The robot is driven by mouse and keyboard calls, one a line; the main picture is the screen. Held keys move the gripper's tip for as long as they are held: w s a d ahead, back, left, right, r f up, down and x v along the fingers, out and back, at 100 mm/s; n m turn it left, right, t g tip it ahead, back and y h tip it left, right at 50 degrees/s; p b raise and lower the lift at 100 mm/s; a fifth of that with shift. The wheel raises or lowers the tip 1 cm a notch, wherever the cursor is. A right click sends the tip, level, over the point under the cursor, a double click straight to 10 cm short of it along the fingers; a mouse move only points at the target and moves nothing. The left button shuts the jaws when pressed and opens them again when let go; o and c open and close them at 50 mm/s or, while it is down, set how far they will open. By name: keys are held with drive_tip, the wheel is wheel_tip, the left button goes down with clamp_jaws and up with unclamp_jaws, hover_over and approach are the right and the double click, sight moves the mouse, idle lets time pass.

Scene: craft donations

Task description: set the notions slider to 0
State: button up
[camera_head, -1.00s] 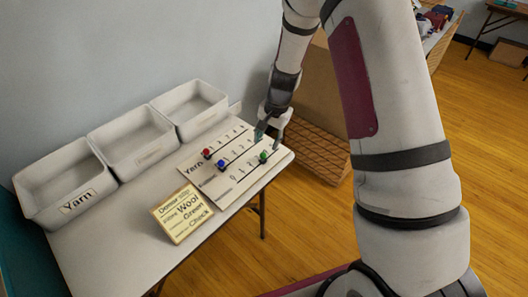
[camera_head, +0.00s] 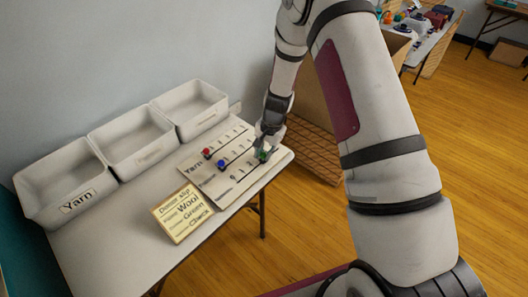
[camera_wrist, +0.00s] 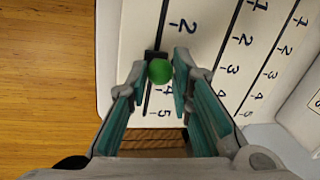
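A pale slider board (camera_head: 240,178) lies on the table with three numbered tracks. A red knob (camera_head: 207,153), a blue knob (camera_head: 221,163) and a green knob (camera_head: 264,155) sit on them. In the wrist view my gripper (camera_wrist: 159,74) has a finger on each side of the green knob (camera_wrist: 159,71), with narrow gaps seeming to remain.
Three white bins (camera_head: 131,143) stand along the wall, the left one labelled Yarn. A small sign (camera_head: 181,213) stands in front of the board. A brown woven panel (camera_head: 311,150) is below, beyond the table's right end.

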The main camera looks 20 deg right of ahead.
drive_tip(key=s+a, duration=0.2)
drive_tip(key=a, duration=0.1)
drive_tip(key=s+a+p, duration=0.1)
drive_tip(key=s+a, duration=0.1)
drive_tip(key=a, duration=0.2)
drive_tip(key=s+a+p, duration=0.1)
drive_tip(key=s+a, duration=0.1)
drive_tip(key=a, duration=0.2)
drive_tip(key=shift+s, duration=0.1)
clamp_jaws()
drive_tip(key=o, duration=0.9)
unclamp_jaws()
drive_tip(key=shift+r, duration=0.3)
drive_tip(key=r, duration=0.3)
drive_tip(key=s+d+r, duration=0.1)
drive_tip(key=r, duration=0.7)
drive_tip(key=shift+s+d+r, duration=0.1)
drive_tip(key=shift+s+d, duration=0.15)
drive_tip(key=shift+s, duration=0.15)
drive_tip(key=shift+r, duration=0.1)
